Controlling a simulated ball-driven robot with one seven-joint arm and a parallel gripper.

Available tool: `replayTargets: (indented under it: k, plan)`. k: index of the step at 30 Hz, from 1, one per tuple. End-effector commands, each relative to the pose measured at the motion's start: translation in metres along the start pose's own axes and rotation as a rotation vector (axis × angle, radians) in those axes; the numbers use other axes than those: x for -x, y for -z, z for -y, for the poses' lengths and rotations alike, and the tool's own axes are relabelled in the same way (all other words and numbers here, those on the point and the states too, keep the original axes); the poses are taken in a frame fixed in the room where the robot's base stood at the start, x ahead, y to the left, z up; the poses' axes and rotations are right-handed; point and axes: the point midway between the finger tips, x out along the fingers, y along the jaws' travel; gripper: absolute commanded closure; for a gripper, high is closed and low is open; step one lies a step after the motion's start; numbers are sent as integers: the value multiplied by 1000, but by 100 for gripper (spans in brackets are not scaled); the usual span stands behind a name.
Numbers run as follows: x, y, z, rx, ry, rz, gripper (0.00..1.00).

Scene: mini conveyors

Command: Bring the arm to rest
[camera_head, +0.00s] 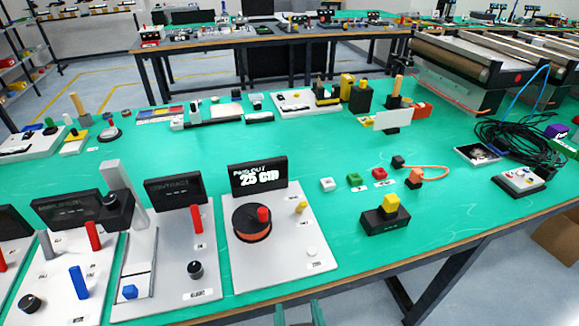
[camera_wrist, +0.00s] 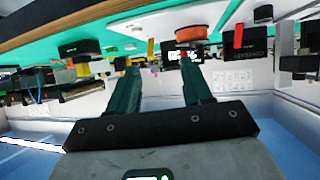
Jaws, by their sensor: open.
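My gripper shows at the bottom edge of the head view (camera_head: 299,312), just in front of the green table's edge. Only the tips of its green fingers show there. In the wrist view my gripper (camera_wrist: 160,64) has its two green fingers spread apart, with nothing between them. That view is turned upside down, with the table (camera_wrist: 25,52) across the top. The arm itself is mostly out of view.
A panel reading "25 cm" (camera_head: 316,245) with an orange-rimmed dial (camera_head: 252,236) stands close ahead. A black box with a yellow button (camera_head: 388,219) is to its right, near the table edge. Cables (camera_head: 522,142) lie at the right.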

Motion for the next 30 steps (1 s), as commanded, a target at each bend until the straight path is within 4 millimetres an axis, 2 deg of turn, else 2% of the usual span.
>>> replayTargets:
  k: [8,11,14,18,21,25,30]
  plan:
    - [-14,-39,-59,2,-91,174,50]
    - [-16,-62,-90,-1,-130,273,50]
    - [-13,-94,-127,-10,-165,405,50]
    - [12,-155,-186,-43,-182,651,50]
    - [39,-194,-214,-75,-155,806,50]
    - [69,-226,-231,-110,-99,932,50]
    - [84,-241,-236,-126,-59,990,50]
